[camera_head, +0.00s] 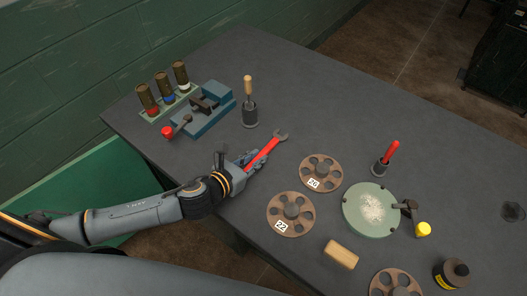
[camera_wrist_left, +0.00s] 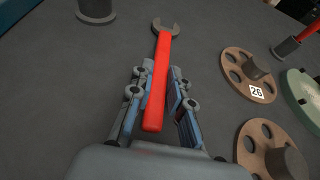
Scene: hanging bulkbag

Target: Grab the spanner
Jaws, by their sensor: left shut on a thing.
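The spanner (camera_head: 267,149) has a red handle and a grey open-ended head, which points away from me toward the upper right. It also shows in the left wrist view (camera_wrist_left: 160,70), with its handle between the two fingers. My left gripper (camera_head: 248,160) is shut on the handle near its lower end. I cannot tell whether the spanner is lying on the dark table (camera_head: 300,85) or just above it. My right gripper is not in view.
Brown discs marked 26 (camera_head: 321,173) and 22 (camera_head: 291,214) lie right of the spanner. A dark holder with a wooden-handled tool (camera_head: 250,113) and a blue vise (camera_head: 207,110) stand behind. A green round plate (camera_head: 370,210) and a wooden block (camera_head: 341,254) are further right.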

